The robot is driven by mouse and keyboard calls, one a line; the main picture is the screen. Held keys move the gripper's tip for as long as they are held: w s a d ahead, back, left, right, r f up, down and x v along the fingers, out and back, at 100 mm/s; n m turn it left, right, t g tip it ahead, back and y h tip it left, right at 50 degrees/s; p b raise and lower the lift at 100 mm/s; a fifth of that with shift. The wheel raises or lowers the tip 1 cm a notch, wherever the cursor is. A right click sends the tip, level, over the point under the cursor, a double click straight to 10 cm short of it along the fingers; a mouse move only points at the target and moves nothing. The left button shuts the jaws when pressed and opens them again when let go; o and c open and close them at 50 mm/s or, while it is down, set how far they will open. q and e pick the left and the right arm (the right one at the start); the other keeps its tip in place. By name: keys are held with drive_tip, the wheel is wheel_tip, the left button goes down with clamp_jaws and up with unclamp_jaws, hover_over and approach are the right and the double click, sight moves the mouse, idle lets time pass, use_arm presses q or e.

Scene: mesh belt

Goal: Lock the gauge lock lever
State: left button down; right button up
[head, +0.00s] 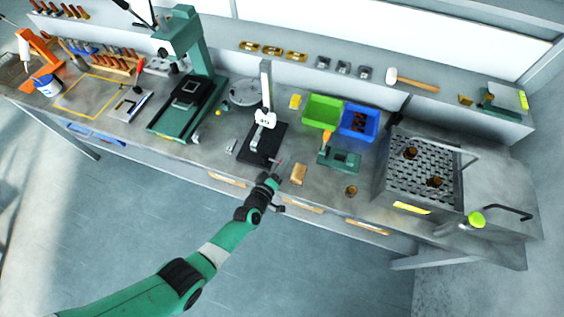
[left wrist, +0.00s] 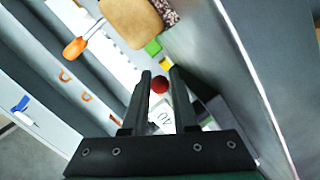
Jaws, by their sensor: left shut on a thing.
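The height gauge (head: 265,118) stands on a black base (head: 258,148) in the middle of the bench, with a white head on an upright grey column. My left gripper (head: 277,166) reaches in from the front at the near right corner of that base. In the left wrist view, its two dark fingers (left wrist: 160,88) are shut on a round red knob (left wrist: 160,84), which looks like the end of the lock lever. The lever's arm is hidden. A white face with dark digits (left wrist: 163,120) shows between the fingers. My right gripper is not in view.
A green fixture (head: 340,159), green bin (head: 322,111) and blue bin (head: 358,121) stand further right. A green press (head: 180,100) stands left. The bench's front edge runs close below the gripper.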

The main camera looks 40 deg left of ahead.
use_arm(q)
drive_tip(key=c, duration=1)
unclamp_jaws()
drive_tip(key=shift+w, duration=0.1)
drive_tip(key=p+v, duration=0.6)
drive_tip(key=v, duration=0.5)
drive_tip(key=shift+s+r, duration=0.15)
drive_tip(key=shift+s, duration=0.15)
